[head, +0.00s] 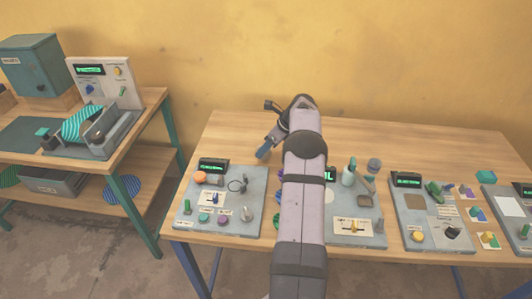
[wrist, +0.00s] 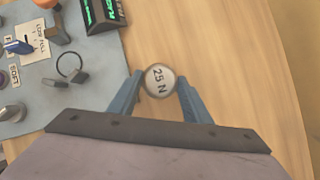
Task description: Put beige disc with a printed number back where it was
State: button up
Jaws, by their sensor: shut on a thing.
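The beige disc (wrist: 160,79) shows the printed mark "25 N" in the wrist view. My gripper (wrist: 161,84) is shut on it, with one blue finger on each side. The disc is over bare wood beside the left grey panel. In the head view my gripper (head: 265,150) is at the back of the table, behind and right of that panel. I cannot make out the disc clearly there. Its height above the wood is hard to tell.
The left panel (head: 243,226) carries a green display, an orange knob, a key ring (wrist: 68,68) and several knobs. My arm hides part of the middle panel (head: 365,236). More panels stand to the right. The table's back strip (head: 400,135) is clear. A side bench (head: 140,140) stands left.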

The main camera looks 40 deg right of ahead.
aim_at(269, 151)
jog(key=shift+f+p, duration=0.35)
jog(key=shift+f, duration=1.2)
jog(key=shift+f, duration=0.15)
jog(key=o, duration=1)
jog(key=shift+r, duration=0.25)
jog(key=b+v, duration=0.2)
jog(key=v, duration=1)
jog(key=shift+b, duration=0.3)
